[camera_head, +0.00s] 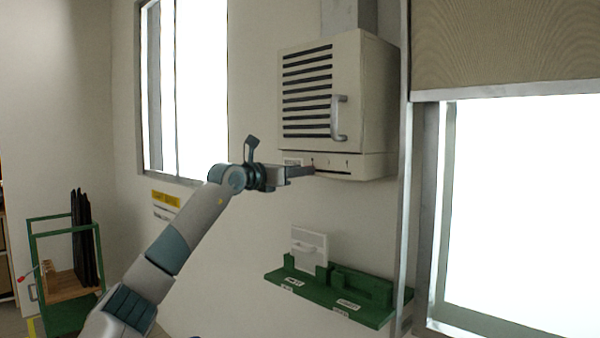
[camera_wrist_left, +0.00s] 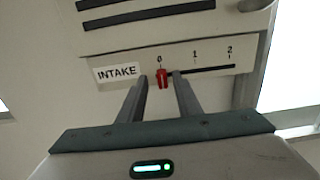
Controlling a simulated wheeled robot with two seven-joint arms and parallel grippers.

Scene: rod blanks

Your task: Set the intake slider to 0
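The intake slider is a red knob (camera_wrist_left: 162,79) on a dark horizontal slot (camera_wrist_left: 210,69) in the wrist view. The knob stands right under the 0 mark, with the marks 1 and 2 to its right. The INTAKE label (camera_wrist_left: 116,72) is left of it. My left gripper (camera_wrist_left: 160,77) has its two fingers apart on either side of the knob, with a small gap visible on both sides. In the head view my left gripper (camera_head: 308,171) is at the lower panel (camera_head: 350,169) of the wall unit; the knob is too small to tell there. My right gripper is not in view.
The louvred wall unit (camera_head: 305,62) has a grey handle (camera_head: 338,118) above the slider panel. A green shelf (camera_head: 325,295) with a white panel piece (camera_head: 308,248) is below. A green rack (camera_head: 68,262) stands at left. The space between unit and shelf is clear.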

